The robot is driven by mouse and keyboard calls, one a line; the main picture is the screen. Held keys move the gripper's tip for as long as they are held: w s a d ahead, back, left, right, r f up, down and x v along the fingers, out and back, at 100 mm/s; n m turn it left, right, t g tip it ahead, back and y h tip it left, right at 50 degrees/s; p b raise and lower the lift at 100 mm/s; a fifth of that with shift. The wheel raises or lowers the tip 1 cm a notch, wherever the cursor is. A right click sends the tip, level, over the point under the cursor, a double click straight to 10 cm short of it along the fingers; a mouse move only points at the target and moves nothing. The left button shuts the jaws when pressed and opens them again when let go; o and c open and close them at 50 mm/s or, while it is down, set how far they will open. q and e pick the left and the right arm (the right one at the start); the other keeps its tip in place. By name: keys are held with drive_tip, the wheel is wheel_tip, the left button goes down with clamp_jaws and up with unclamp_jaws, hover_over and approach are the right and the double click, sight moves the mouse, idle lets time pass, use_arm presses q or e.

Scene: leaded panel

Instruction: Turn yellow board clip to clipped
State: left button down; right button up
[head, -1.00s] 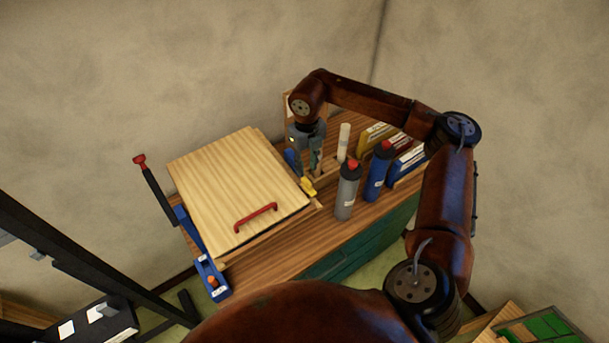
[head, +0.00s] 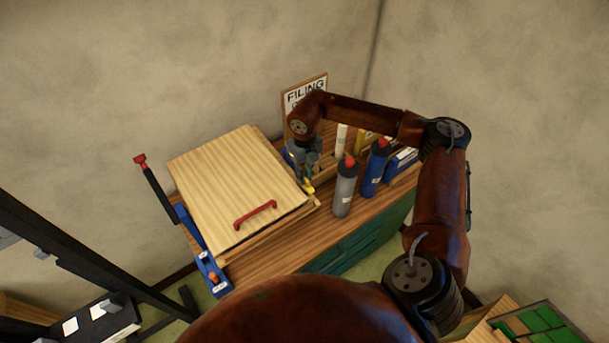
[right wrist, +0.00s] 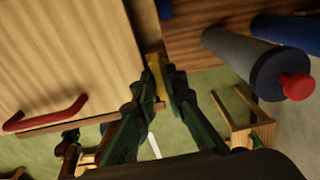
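The yellow board clip (head: 308,188) sits at the right edge of the pale wooden board (head: 235,185), near the board's right corner. My right gripper (head: 306,165) is just above and behind the clip. In the right wrist view the clip (right wrist: 158,78) shows between the two dark green fingertips of that gripper (right wrist: 162,82). The fingers are close together, one on each side of the clip. I cannot tell whether they press on it. The clip is partly hidden by the fingers. My left gripper is in none of the views.
A grey bottle (head: 345,188) and a blue bottle (head: 374,168), both red-capped, stand right of the clip. A red handle (head: 255,214) is on the board's front. A blue tool with a red-tipped lever (head: 160,190) lies along its left side. A filing sign (head: 303,92) stands behind.

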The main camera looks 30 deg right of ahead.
clamp_jaws()
drive_tip(key=m+b, duration=0.2)
drive_tip(key=m, duration=0.1)
drive_tip(key=shift+f+b, duration=0.15)
drive_tip(key=shift+b, duration=0.25)
drive_tip(key=m+b, duration=0.3)
drive_tip(key=m, duration=0.2)
drive_tip(key=shift+m, duration=0.3)
drive_tip(key=m+b, duration=0.2)
drive_tip(key=m, duration=0.2)
drive_tip(key=shift+b, duration=0.3)
drive_tip(key=shift+m+b, duration=0.75)
drive_tip(key=shift+m, duration=1.95)
drive_tip(key=shift+r, duration=0.2)
